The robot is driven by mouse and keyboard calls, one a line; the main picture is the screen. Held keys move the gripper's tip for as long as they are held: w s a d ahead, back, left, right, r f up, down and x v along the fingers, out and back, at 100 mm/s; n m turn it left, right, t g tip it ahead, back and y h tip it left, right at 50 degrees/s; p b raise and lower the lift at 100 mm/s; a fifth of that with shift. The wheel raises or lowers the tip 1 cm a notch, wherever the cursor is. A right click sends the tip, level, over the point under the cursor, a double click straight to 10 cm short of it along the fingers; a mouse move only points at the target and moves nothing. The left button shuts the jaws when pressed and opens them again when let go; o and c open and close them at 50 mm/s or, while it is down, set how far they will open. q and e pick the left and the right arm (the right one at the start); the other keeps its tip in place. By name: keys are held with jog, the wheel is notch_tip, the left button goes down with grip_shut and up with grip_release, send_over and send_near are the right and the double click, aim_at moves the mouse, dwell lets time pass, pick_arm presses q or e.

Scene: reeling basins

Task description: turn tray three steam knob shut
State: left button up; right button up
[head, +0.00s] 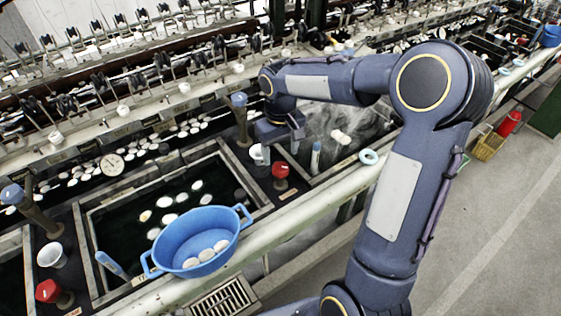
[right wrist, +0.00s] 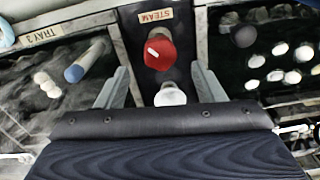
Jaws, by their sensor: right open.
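The red steam knob (right wrist: 160,52) stands on a dark panel in the right wrist view, beside a STEAM label (right wrist: 156,15) and near a TRAY 3 label (right wrist: 42,36). A white mark shows on its cap. In the head view the red knob (head: 280,170) sits between two basins. My right gripper (head: 281,137) is above the panel, just behind the knob. In the right wrist view its two grey fingers (right wrist: 160,86) are spread, and the knob lies beyond their tips, apart from them. My left gripper is not in view.
A white cup (head: 259,154) stands beside the knob, close to my right gripper. A steaming basin (head: 310,174) is to the right; a darker basin (head: 93,222) is left. A blue bowl (head: 190,240) of cocoons sits at the front rail. Another red knob (head: 48,290) is far left.

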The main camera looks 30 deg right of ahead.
aim_at(280, 167)
notch_tip(280, 167, down, 5)
dwell(0.3)
jog(key=c, duration=1)
